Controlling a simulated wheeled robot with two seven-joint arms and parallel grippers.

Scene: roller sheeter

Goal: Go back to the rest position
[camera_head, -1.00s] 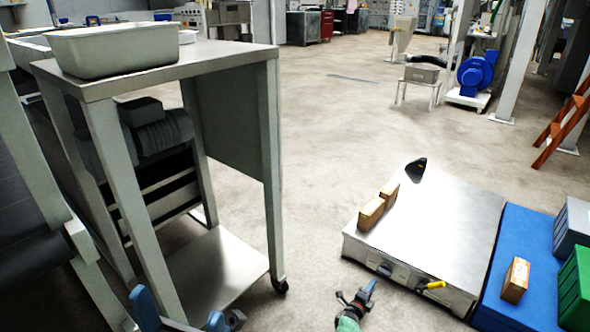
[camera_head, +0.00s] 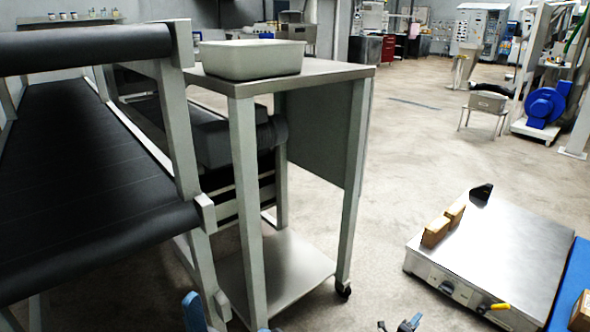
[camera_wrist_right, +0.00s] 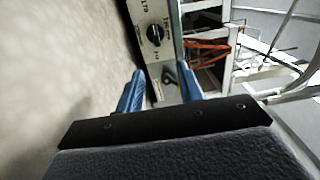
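My right gripper (camera_head: 399,324) is at the bottom edge of the head view, in front of the low metal-topped machine (camera_head: 505,247), and only its tip shows. In the right wrist view its two blue fingers (camera_wrist_right: 160,84) stand apart with nothing between them. A black dial (camera_wrist_right: 155,35) on a light panel lies beyond the fingers. A blue part of my left gripper (camera_head: 194,312) shows at the bottom, in front of the wheeled table. The rest of it is cut off, so its opening cannot be told.
A dark conveyor belt (camera_head: 85,185) fills the left. Beside it a wheeled metal table (camera_head: 340,68) carries a pale tub (camera_head: 251,60). Brown blocks (camera_head: 436,232) stand on the low machine's left edge; a blue surface (camera_head: 572,280) lies right. Open floor (camera_head: 400,150) lies between table and machine.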

